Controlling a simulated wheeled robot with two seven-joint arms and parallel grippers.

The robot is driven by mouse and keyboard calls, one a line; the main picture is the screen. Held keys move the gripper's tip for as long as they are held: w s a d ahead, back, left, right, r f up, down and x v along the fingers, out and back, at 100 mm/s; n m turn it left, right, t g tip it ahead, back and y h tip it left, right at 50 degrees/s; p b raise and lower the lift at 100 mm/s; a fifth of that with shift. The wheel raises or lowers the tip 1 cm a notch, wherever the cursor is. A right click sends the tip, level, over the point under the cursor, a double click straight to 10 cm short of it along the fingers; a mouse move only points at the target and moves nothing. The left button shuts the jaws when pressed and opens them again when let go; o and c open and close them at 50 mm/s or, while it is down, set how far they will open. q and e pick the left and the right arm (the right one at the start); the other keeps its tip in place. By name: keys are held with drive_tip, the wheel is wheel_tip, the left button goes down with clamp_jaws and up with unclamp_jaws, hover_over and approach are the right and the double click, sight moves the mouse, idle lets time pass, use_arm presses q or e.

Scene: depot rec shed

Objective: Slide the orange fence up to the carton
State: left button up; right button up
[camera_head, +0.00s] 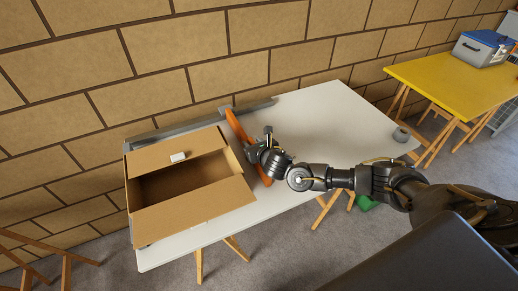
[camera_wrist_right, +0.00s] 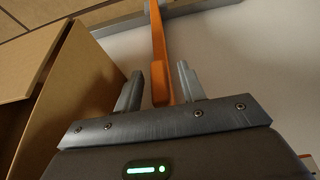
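The orange fence (camera_head: 238,131) is a narrow upright bar on the white table, just right of the open carton (camera_head: 190,209). Its far end meets a grey rail along the table's back edge. In the right wrist view the fence (camera_wrist_right: 158,50) runs away from me, and its near end lies between the two fingers of my right gripper (camera_wrist_right: 158,88). The fingers are apart, with gaps showing on both sides of the fence. The carton (camera_wrist_right: 75,95) stands to the left there, apart from the fence at its near end. My left gripper is not in view.
The grey rail (camera_head: 180,127) runs along the back of the white table (camera_head: 335,115). A yellow table (camera_head: 450,82) holds a blue-lidded box (camera_head: 482,48). The white table's right half is mostly clear.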

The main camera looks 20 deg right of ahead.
drive_tip(key=b+v, duration=0.1)
drive_tip(key=v, duration=0.7)
drive_tip(key=shift+s+r, duration=0.1)
drive_tip(key=shift+s, duration=0.1)
